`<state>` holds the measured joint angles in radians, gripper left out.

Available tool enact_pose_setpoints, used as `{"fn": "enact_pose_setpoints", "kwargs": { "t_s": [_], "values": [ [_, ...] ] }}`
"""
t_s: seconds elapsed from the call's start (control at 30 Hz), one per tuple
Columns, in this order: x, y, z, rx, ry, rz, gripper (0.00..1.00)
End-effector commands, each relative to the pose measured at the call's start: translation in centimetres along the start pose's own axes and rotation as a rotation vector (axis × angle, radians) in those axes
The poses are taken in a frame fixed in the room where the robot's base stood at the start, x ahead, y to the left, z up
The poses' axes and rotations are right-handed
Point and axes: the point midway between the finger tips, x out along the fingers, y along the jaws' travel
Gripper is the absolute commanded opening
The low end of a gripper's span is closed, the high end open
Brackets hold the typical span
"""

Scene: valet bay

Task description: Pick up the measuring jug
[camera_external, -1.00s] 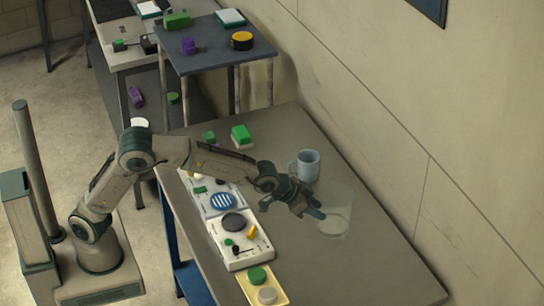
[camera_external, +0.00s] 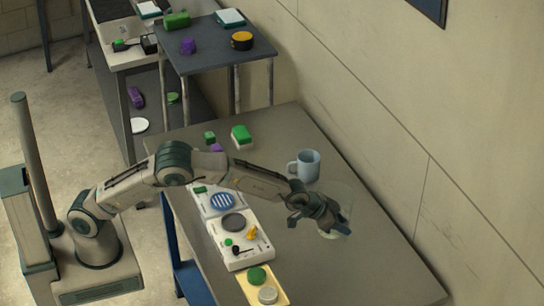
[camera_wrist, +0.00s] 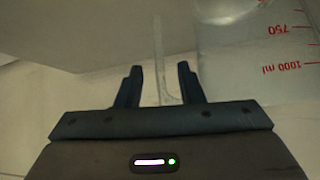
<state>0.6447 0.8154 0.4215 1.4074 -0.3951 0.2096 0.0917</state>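The measuring jug (camera_wrist: 285,60) is clear, with red marks reading 750 and 1000 ml, at the right of the wrist view. In the external view the jug (camera_external: 346,193) stands on the grey table, partly hidden behind my gripper. My gripper (camera_wrist: 159,78) is open. A clear upright strip, which looks like the jug's handle (camera_wrist: 158,50), shows between its two dark fingers, with gaps visible on both sides.
A light blue mug (camera_external: 309,166) stands just behind the jug. White panels with a striped disc and a dark disc (camera_external: 233,222), and a yellow tray (camera_external: 250,292), line the table's left side. A green-topped block (camera_external: 241,137) is farther back. The table's front right is clear.

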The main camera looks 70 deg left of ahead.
Motion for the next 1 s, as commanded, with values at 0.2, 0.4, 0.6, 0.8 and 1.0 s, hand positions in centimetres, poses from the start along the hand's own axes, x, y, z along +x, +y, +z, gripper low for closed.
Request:
{"fn": "enact_pose_setpoints", "kwargs": {
  "t_s": [0.2, 0.4, 0.6, 0.8, 1.0],
  "values": [
    [0.74, 0.04, 0.01, 0.0, 0.0, 0.001, 0.34],
    [0.72, 0.02, 0.03, 0.0, 0.0, 0.001, 0.2],
    [0.66, 0.01, -0.08, 0.0, 0.002, 0.001, 0.0],
    [0.65, 0.01, -0.08, 0.0, 0.002, 0.001, 0.0],
    [0.47, 0.0, -0.29, 0.0, 0.003, 0.001, 0.0]
  ]
}}
